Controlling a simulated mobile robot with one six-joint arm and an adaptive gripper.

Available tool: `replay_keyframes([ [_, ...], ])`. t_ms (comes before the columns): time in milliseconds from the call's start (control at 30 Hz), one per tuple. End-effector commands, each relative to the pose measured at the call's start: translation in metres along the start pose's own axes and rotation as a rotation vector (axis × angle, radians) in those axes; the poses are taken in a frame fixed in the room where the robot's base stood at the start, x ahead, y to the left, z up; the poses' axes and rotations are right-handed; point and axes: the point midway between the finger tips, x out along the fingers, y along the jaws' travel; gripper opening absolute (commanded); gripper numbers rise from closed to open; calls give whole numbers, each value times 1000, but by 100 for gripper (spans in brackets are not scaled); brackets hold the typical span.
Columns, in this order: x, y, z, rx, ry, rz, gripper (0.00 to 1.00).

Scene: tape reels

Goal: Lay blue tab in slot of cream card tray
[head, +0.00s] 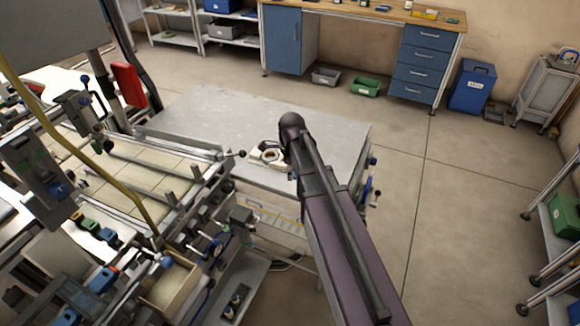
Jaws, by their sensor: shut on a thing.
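A small cream item (256,155) lies on the grey table, just left of the end of my arm; it may be the cream card tray, but its slot is too small to make out. A dark and pale ring-shaped thing (268,154) sits on or against it. My purple and black arm reaches over the table from the lower right. I cannot make out the blue tab.
The grey table top (210,120) is otherwise mostly bare. A crowded machine bench (130,180) with rods, knobs and a yellow cable adjoins it on the left. Open floor (460,200) lies to the right. A blue drawer unit (423,65) and bins stand by the back wall.

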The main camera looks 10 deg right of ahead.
Motion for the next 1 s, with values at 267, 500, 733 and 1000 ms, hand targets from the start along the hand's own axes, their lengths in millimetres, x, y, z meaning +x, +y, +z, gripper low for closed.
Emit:
replay_keyframes([
  [267, 16, 1, 5, 192, 0, 1, 24],
  [500, 16, 2, 5, 220, 0, 1, 24],
  [733, 16, 0, 5, 219, 0, 1, 24],
  [1000, 19, -24, 11, 220, 0, 0, 24],
])
